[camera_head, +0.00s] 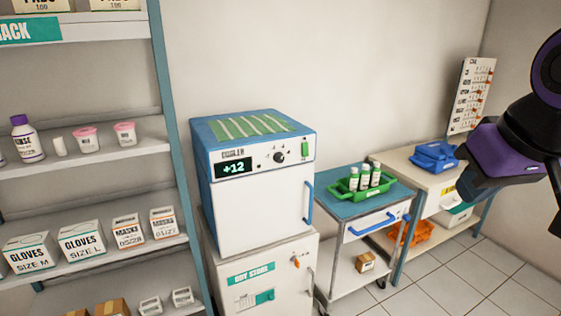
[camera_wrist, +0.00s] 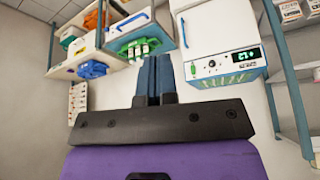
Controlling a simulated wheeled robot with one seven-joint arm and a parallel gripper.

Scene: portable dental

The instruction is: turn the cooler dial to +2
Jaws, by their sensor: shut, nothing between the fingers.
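The cooler (camera_head: 262,210) is a white and blue box on a lower cabinet, with its door shut. Its display (camera_head: 234,168) reads +12. The small dark dial (camera_head: 279,157) sits right of the display, on the panel above the door. In the wrist view, which is upside down, the cooler (camera_wrist: 222,27) is at upper right, with its dial (camera_wrist: 212,63) and lit display (camera_wrist: 245,55). My gripper (camera_wrist: 154,62) is shut and empty, its fingers side by side, apart from the cooler. In the head view my arm is at the right edge, and the fingertips cannot be made out.
A green switch (camera_head: 306,147) is right of the dial, and a blue door handle (camera_head: 308,203) is below. A trolley (camera_head: 350,222) with a green tray (camera_head: 345,190) of bottles stands right of the cooler. A stocked shelf rack (camera_head: 168,90) stands close on its left.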

